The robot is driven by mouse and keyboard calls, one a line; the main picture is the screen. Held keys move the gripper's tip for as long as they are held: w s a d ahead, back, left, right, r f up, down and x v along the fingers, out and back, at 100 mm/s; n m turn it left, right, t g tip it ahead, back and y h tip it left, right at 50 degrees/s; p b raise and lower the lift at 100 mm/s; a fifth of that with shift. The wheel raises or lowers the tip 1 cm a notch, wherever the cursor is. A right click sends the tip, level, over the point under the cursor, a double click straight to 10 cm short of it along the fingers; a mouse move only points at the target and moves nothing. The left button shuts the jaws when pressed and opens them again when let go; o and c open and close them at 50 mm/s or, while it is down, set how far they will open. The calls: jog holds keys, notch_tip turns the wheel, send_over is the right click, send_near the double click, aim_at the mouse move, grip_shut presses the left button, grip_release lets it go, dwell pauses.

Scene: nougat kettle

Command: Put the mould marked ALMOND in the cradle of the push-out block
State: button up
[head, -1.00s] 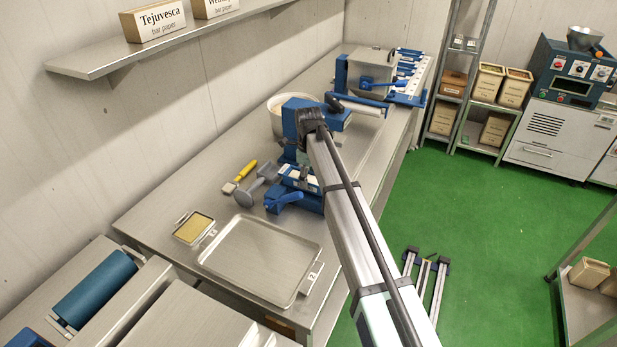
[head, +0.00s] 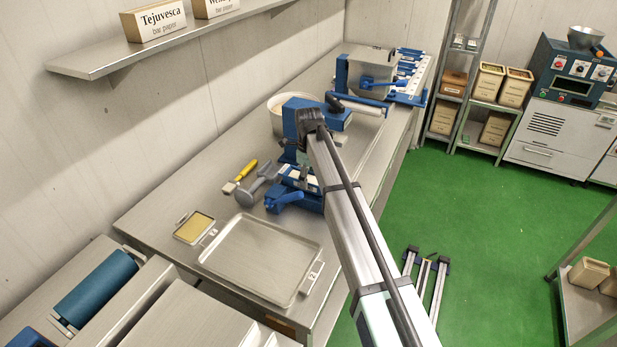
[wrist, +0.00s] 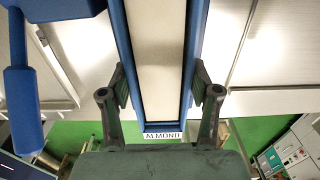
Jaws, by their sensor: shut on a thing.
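The mould marked ALMOND is a long blue-sided channel with a pale inside (wrist: 160,65). Its white ALMOND label is on the end nearest my wrist. My gripper (wrist: 160,90) has a finger on each side of the mould and is shut on it. A blue body with a lever (wrist: 22,105) also shows at left in the wrist view.
A tray (head: 225,232), a small pan with a yellowish slab (head: 194,228), a yellow-handled tool (head: 246,170) and a grey tamper-like tool (head: 252,192) lie on the bench. A pot (head: 277,122) and a tall blue machine (head: 291,122) stand behind.

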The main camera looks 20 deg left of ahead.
jog(key=shift+f, duration=0.45)
dwell(0.9)
jog(key=o, duration=1.5)
jog(key=shift+o, duration=0.4)
jog(key=shift+o, duration=0.5)
jog(key=shift+r, duration=0.1)
jog(key=shift+r+p, duration=1.8)
jog(key=shift+r, duration=2.1)
